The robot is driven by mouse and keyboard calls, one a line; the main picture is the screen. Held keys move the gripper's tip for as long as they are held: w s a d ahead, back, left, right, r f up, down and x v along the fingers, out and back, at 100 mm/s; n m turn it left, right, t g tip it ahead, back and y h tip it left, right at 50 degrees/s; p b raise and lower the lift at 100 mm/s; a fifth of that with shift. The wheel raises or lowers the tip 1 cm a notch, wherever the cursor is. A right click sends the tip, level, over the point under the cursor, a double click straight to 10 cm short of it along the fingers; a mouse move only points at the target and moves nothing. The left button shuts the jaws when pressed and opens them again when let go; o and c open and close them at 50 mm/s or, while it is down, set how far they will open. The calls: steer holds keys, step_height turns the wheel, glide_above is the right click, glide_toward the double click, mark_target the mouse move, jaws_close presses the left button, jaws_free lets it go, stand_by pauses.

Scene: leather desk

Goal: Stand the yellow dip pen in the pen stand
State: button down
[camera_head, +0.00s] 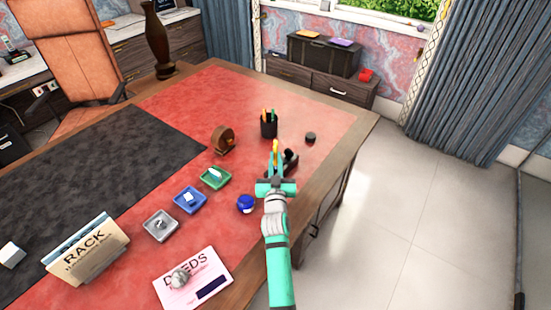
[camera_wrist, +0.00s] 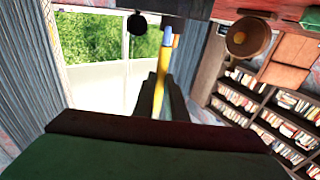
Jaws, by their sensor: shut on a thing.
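My gripper (camera_head: 276,172) is shut on the yellow dip pen (camera_head: 276,147), over the right part of the red leather desk. The pen points up and away from the jaws. In the wrist view the yellow pen (camera_wrist: 162,70) stands out between the fingers (camera_wrist: 160,98), with a pale blue-grey far end. The black pen stand (camera_head: 269,129) is a cup just beyond the pen, with orange and green pens standing in it. The pen looks apart from the cup. The cup is hard to make out in the wrist view.
A dark object (camera_head: 291,159) lies right beside my gripper. A small black round piece (camera_head: 310,137) and a brown wooden piece (camera_head: 223,139) flank the cup. Green (camera_head: 215,178), blue and grey trays and a blue round object (camera_head: 245,204) lie to the left.

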steer(key=shift+w+a, duration=0.1)
steer(key=shift+a, duration=0.1)
steer(key=shift+w+d, duration=0.1)
steer(key=shift+w, duration=0.05)
steer(key=shift+a, duration=0.3)
steer(key=shift+s+d, duration=0.25)
steer(key=shift+d, duration=0.35)
steer(key=shift+a, duration=0.35)
steer(key=shift+f, duration=1.15)
stand_by(0.4)
steer(key=shift+w+r, duration=0.1)
steer(key=shift+r, duration=0.7)
